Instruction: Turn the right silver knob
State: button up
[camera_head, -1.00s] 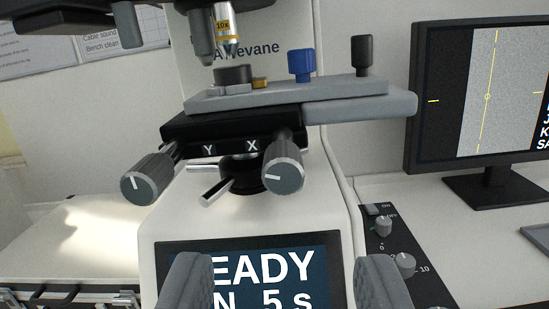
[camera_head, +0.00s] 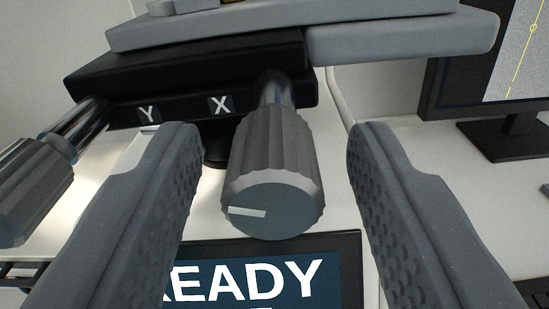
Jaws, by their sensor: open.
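The right silver knob (camera_head: 271,172), a ribbed grey cylinder under the X label, is in the middle of the view. Its round end face points toward me and has a white mark lying nearly level on its left side. My gripper (camera_head: 275,145) is open, with one dark padded finger on each side of this knob. Gaps show between the knob and both fingers, wider on the right. The left silver knob (camera_head: 32,185), under the Y label, is at the left edge, partly cut off and outside my left finger.
The black stage block (camera_head: 190,80) with a grey plate (camera_head: 400,38) lies just above the knob. A screen reading READY (camera_head: 250,282) is below, partly hidden by my left finger. A monitor (camera_head: 500,80) stands at the right.

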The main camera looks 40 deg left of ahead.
grip_shut()
jog(key=shift+n, duration=0.3)
